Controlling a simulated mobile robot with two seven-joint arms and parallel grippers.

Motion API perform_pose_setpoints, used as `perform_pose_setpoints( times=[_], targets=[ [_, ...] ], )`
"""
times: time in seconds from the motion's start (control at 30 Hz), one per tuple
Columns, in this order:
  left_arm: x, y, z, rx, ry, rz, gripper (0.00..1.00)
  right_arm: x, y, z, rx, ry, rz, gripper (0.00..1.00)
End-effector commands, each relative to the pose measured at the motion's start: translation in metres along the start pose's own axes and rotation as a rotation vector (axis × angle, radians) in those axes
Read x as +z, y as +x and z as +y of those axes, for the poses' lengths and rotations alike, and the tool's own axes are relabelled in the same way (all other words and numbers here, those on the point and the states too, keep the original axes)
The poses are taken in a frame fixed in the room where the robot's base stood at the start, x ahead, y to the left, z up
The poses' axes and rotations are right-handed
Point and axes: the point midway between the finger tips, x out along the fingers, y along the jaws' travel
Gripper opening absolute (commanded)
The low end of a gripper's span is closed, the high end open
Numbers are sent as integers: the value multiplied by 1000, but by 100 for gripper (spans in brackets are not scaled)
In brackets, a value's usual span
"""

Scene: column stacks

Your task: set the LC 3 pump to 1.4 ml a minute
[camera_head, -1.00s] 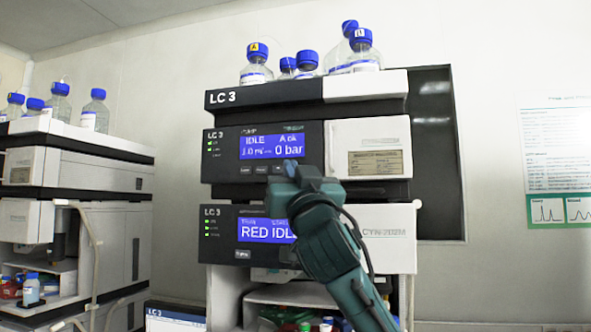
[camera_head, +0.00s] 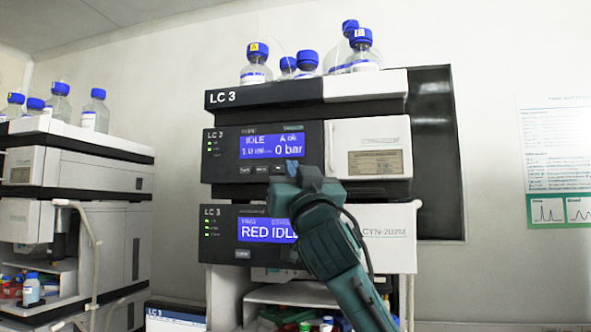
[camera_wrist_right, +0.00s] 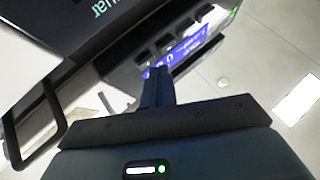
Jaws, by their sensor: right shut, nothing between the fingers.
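The LC 3 pump (camera_head: 222,165) is the upper dark module of the middle stack. Its blue display (camera_head: 270,146) reads IDLE, A ok and 0 bar. The flow figure begins with 1, but its decimal is too blurred to read surely. A row of small keys (camera_head: 262,170) sits under the display. My right gripper (camera_head: 292,166) is shut and empty, its tip in front of the right part of the key row and hiding some keys. In the right wrist view the shut fingers (camera_wrist_right: 157,76) point at the keys beside the blue display (camera_wrist_right: 190,52). I cannot tell whether they touch.
Below is a second module with a display (camera_head: 265,230) reading RED IDLE, partly behind my right arm. Several blue-capped bottles (camera_head: 308,62) stand on top of the stack. Another instrument stack (camera_head: 75,170) stands at the left. A poster (camera_head: 555,160) hangs on the right wall.

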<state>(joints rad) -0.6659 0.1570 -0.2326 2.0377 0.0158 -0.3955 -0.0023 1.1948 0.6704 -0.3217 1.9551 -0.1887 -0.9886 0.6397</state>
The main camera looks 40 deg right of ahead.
Motion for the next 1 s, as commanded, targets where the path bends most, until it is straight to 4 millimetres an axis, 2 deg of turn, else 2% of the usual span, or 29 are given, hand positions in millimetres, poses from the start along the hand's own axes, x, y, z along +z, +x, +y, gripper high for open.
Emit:
perform_pose_setpoints(
  times=[1.0],
  targets=[
    [0,0,0,-1,0,0,36,5,6,4,-1,-1,-1,0]
  ],
)
